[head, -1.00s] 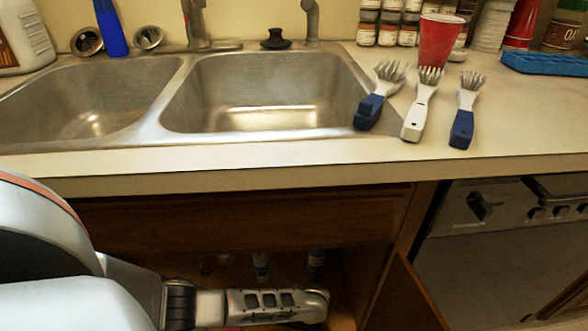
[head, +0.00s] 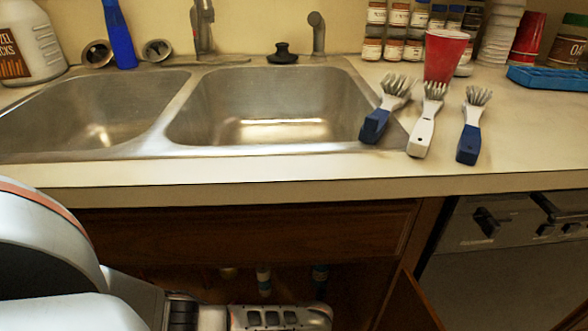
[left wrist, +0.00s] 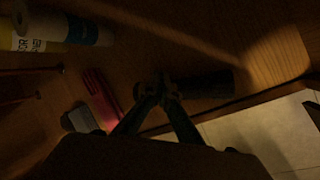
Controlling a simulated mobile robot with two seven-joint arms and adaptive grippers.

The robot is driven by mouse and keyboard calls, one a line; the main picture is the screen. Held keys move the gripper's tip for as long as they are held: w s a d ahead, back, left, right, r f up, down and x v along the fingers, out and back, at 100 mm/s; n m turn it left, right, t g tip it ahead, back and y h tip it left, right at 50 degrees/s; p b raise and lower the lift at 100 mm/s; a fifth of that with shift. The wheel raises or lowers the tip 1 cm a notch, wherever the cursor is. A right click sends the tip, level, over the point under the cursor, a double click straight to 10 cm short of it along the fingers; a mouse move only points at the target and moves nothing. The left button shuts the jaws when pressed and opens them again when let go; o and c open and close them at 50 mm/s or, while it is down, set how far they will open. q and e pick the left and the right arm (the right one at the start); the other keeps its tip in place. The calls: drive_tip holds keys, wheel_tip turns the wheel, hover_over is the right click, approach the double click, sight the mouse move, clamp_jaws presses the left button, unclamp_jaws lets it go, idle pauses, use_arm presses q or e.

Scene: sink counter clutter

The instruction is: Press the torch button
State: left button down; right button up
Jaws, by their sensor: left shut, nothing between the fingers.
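In the left wrist view a dark cylinder (left wrist: 205,85), probably the torch, lies on the wooden cabinet floor. The picture is dim and I cannot make out its button. My left gripper (left wrist: 163,90) is shut and empty, with its fingertips over or against the cylinder's left part; I cannot tell whether they touch. In the head view my left arm reaches low toward the open cabinet under the sink, and its fingers are out of the picture. My right gripper is not in view.
Beside the cylinder are a pink-red fork-like item (left wrist: 100,98), a small grey block (left wrist: 78,120) and labelled containers (left wrist: 62,28). The cabinet's front edge (left wrist: 262,103) is close. Above, the counter holds a double sink (head: 268,110), several brushes and a red cup (head: 444,57).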

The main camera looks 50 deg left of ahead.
use_arm(q)
drive_tip(key=shift+s+f, duration=0.1)
drive_tip(key=shift+f, duration=0.05)
idle(0.5)
drive_tip(key=shift+f, duration=0.25)
drive_tip(key=shift+s+d+f, duration=0.1)
drive_tip(key=shift+s+f, duration=0.05)
drive_tip(key=shift+f, duration=0.05)
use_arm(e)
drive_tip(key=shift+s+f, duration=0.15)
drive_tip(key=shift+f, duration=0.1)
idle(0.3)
use_arm(q)
drive_tip(key=shift+s+f, duration=0.1)
drive_tip(key=shift+f, duration=0.15)
idle(0.4)
drive_tip(key=shift+r, duration=0.1)
drive_tip(key=shift+w+r+p, duration=0.3)
drive_tip(key=shift+w+r, duration=0.05)
drive_tip(key=shift+r, duration=0.45)
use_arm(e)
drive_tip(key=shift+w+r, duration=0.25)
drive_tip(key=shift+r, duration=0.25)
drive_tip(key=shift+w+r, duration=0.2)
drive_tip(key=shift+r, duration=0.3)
